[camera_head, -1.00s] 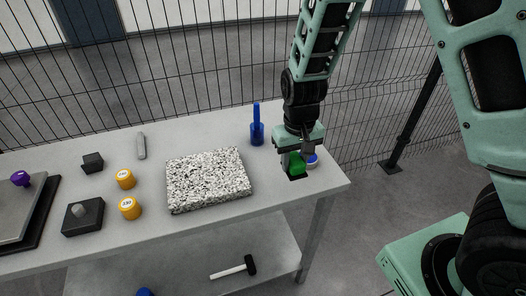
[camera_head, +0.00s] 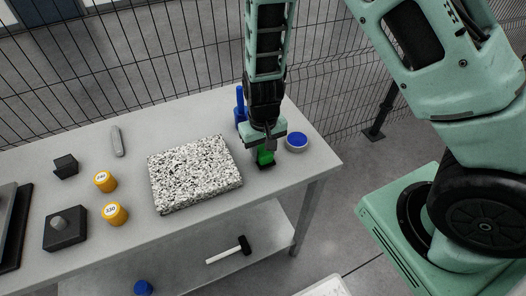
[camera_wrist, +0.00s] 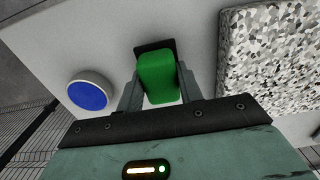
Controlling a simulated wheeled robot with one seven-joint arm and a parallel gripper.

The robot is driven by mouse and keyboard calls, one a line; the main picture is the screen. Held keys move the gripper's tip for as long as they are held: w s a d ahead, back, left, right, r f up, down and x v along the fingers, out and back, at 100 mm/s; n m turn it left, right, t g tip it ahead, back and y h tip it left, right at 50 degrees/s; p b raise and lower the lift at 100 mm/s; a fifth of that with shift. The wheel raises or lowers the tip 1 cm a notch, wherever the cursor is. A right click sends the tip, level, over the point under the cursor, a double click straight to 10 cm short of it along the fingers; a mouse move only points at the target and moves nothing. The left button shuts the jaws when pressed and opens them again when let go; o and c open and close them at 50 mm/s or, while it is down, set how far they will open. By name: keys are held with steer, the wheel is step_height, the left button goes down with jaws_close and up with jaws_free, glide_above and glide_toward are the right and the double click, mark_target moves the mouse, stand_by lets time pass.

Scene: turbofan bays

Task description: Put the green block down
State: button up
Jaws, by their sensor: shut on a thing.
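The green block (camera_head: 265,157) is held between the fingers of my gripper (camera_head: 265,148), at the right end of the grey table. It also shows in the wrist view (camera_wrist: 158,78), between both fingers (camera_wrist: 159,92). A black part (camera_wrist: 152,46) shows at the block's far end; I cannot tell whether it belongs to the block or lies under it. The block is low over the table top; I cannot tell whether it touches. My gripper partly hides the block in the head view.
A round blue-topped tin (camera_head: 297,142) stands just right of the block. A speckled slab (camera_head: 195,174) lies to its left, and a blue bottle (camera_head: 240,112) stands behind. Orange-yellow cylinders (camera_head: 115,214) and a dark block (camera_head: 65,166) are farther left. The table's front right corner is bare.

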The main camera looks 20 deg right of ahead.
steer(key=shift+f, duration=0.6)
steer(key=shift+f, duration=0.2)
steer(key=o, duration=1)
steer(key=shift+c, duration=0.2)
steer(key=shift+r, duration=0.1)
